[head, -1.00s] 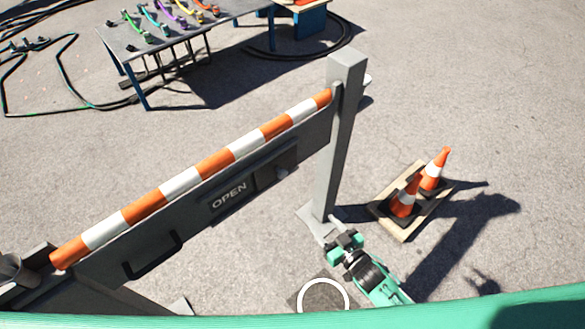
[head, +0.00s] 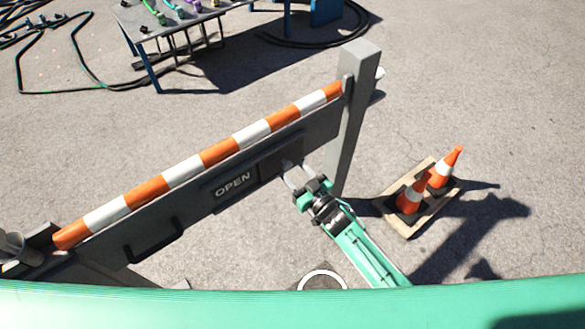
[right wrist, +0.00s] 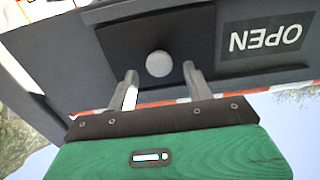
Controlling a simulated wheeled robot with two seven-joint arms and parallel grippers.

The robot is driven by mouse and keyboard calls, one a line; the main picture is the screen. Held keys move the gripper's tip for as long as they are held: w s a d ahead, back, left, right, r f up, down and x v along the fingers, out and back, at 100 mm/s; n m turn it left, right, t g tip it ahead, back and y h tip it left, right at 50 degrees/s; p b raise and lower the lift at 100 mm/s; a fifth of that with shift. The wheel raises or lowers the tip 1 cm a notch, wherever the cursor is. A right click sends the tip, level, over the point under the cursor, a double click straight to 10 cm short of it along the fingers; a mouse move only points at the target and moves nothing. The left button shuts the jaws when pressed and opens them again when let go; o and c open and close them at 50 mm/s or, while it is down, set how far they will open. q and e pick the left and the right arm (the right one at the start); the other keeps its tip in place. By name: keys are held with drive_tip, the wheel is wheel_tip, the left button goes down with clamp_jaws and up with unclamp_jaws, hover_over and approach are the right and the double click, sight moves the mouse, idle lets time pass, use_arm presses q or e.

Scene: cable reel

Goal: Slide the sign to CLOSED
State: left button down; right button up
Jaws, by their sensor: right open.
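The sign (head: 234,187) on the grey barrier board reads OPEN. It also shows upside down in the right wrist view (right wrist: 265,39). A dark sliding plate (right wrist: 198,30) beside the lettering carries a round pale knob (right wrist: 159,64). My right gripper (head: 292,170) is at this plate in the head view. In the right wrist view my right gripper (right wrist: 160,78) is open, with one finger on each side of the knob. I cannot tell whether the fingers touch it. My left gripper is not in view.
A table (head: 180,32) stands behind on open pavement.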

drive_tip(key=shift+x, duration=0.8)
drive_tip(key=shift+c, duration=0.4)
clamp_jaws()
drive_tip(key=s+a, duration=1)
drive_tip(key=a, duration=0.3)
drive_tip(key=shift+a+b, duration=0.3)
drive_tip(key=shift+a, duration=0.05)
drive_tip(key=shift+o, duration=0.4)
unclamp_jaws()
drive_tip(key=shift+a, duration=0.1)
